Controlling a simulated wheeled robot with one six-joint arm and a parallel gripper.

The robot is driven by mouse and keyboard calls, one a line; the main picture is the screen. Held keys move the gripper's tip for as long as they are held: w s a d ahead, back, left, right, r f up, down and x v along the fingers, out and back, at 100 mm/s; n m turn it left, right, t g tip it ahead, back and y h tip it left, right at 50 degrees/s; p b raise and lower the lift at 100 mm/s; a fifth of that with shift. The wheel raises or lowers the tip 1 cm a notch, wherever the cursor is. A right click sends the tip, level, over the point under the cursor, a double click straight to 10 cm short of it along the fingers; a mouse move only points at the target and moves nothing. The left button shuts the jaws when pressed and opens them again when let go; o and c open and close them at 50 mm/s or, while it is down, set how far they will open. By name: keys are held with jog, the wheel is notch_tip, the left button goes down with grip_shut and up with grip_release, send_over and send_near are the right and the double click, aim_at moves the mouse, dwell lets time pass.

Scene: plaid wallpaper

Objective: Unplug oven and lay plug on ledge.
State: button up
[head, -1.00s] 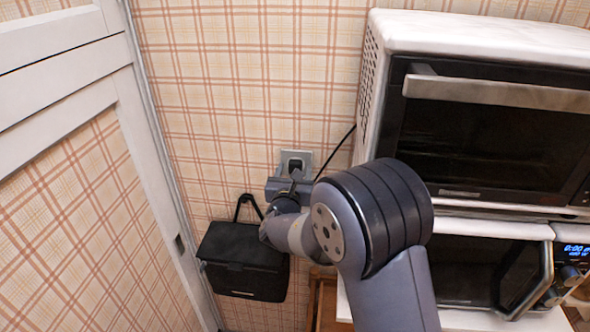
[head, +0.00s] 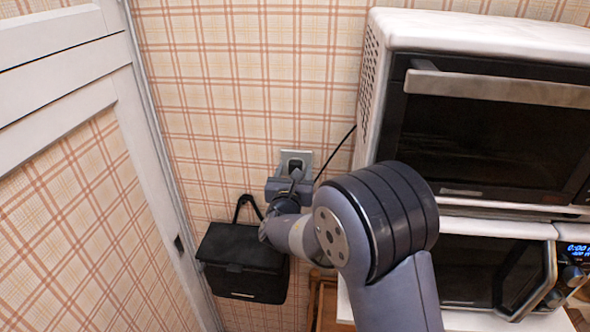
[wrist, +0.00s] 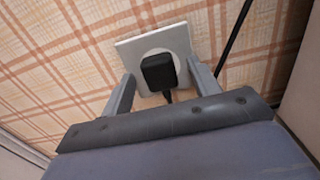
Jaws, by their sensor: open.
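The black plug (wrist: 158,72) sits in the white wall outlet (wrist: 180,38) in the wrist view, with its cord hanging down from it. In the head view the plug (head: 295,167) and the outlet plate (head: 306,157) show just above my gripper. My gripper (wrist: 163,90) is open, with one finger on each side of the plug and space between. The fingertips reach close to the outlet plate; I cannot tell if they touch it. The oven (head: 490,115) stands to the right, its black cord (head: 338,150) running towards the outlet. I cannot make out the ledge.
A black box-like bag (head: 243,262) with a looped handle hangs or stands against the wall, below and left of the outlet. A microwave (head: 480,272) stands under the oven. A white panelled door or partition (head: 62,50) is at the left.

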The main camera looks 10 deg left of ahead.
grip_shut()
dwell(0.5)
jog(key=shift+s, duration=0.1)
jog(key=shift+s+d+b, duration=0.2)
jog(key=shift+s+b, duration=0.65)
jog(key=shift+s, duration=2.05)
